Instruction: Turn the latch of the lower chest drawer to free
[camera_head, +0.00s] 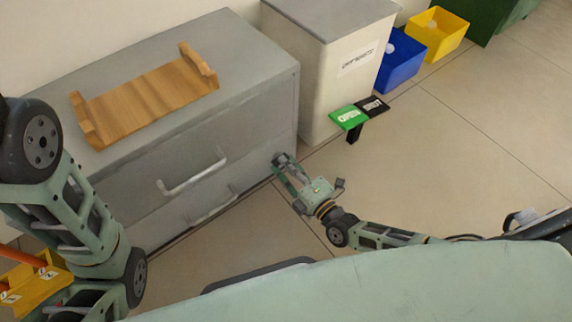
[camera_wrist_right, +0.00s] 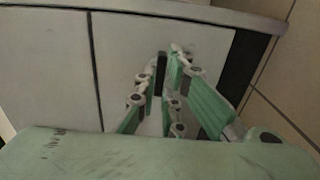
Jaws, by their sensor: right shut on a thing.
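The grey chest (camera_head: 255,95) stands against the wall with two drawers. The upper drawer has a pale bar handle (camera_head: 192,176), and the lower drawer has a similar handle (camera_head: 213,207). My right gripper (camera_head: 281,163) is at the right end of the chest front, its fingertips against it. In the right wrist view my right gripper (camera_wrist_right: 166,62) is shut on a small dark piece (camera_wrist_right: 160,72) at the pale front, which looks like the latch. The fingers hide most of it, so its angle cannot be told. My left arm shows at left, but its gripper is not in view.
A wooden tray (camera_head: 150,95) lies on the chest top. A pale bin (camera_head: 330,75) stands right of the chest. A small green and black sign (camera_head: 350,117) stands before it. Blue (camera_head: 401,68) and yellow (camera_head: 438,38) boxes are farther back. The floor at right is clear.

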